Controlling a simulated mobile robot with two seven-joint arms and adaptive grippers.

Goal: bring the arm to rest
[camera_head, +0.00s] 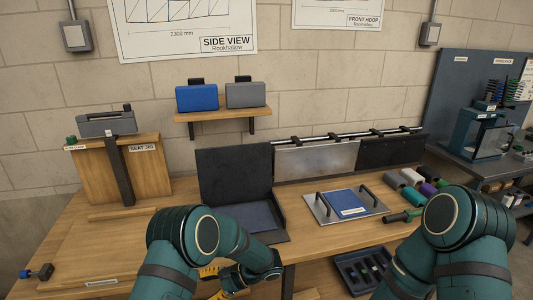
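My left arm (195,240) comes in at the bottom, left of centre, and bends to the right in front of the workbench edge. A dark part at its end (238,277) sits low near the bench's front edge; I cannot make out its fingers. My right arm (455,220) rises at the bottom right, bent, with its elbow in front of the bench's right end. Its gripper is out of the picture. I see nothing clearly held.
The wooden workbench (110,245) carries an open black case (235,175), a metal plate with handles and a blue booklet (348,202), and several coloured rolls (410,178). A wooden seat jig (160,175) stands left. A dark tray (360,270) sits below. The bench's left front is mostly clear.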

